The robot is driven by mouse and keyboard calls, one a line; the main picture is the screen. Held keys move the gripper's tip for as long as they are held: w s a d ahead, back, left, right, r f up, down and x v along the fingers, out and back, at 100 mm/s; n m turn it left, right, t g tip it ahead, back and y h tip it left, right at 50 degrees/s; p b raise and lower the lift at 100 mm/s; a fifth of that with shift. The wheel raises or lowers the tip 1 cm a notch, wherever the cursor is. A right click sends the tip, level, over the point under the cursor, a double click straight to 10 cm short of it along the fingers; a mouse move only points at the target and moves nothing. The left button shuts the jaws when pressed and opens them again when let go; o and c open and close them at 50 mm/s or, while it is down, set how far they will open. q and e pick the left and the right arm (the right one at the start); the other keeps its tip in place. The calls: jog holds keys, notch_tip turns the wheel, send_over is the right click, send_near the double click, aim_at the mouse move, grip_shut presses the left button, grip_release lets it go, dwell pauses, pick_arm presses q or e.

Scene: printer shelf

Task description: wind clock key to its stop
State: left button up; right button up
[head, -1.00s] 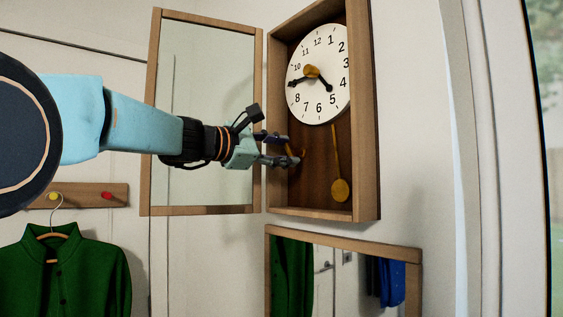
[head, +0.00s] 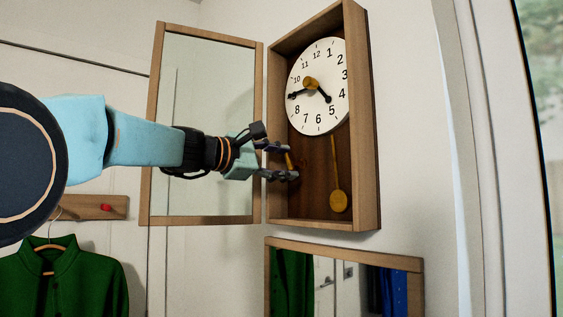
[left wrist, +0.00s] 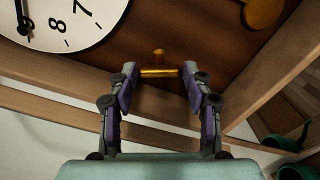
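The wooden wall clock (head: 372,150) hangs with its glass door (head: 205,120) swung open to the left. Its white dial (head: 322,58) has black hands and a brass hub. The brass winding key (head: 289,161) sits in the case below the dial, left of the pendulum (head: 338,201). In the left wrist view the key's crossbar (left wrist: 159,72) lies level between my fingertips. My left gripper (head: 291,162) is open around the key, a fingertip beside each end of the bar, with slight gaps; contact is unclear. My right gripper is not in view.
A wood-framed mirror (head: 345,252) hangs just below the clock. A green jacket (head: 62,278) hangs from a peg rail (head: 95,207) at lower left. The open door stands close behind my left forearm. The wall right of the clock is clear.

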pick_arm(q)
jog(key=o, duration=0.3)
jog(key=shift+w, duration=0.1)
jog(key=shift+s+r, duration=0.1)
jog(key=shift+s, duration=0.1)
jog(key=v, duration=1.1)
jog(key=shift+s+a, duration=0.2)
jog(key=shift+a, duration=0.15)
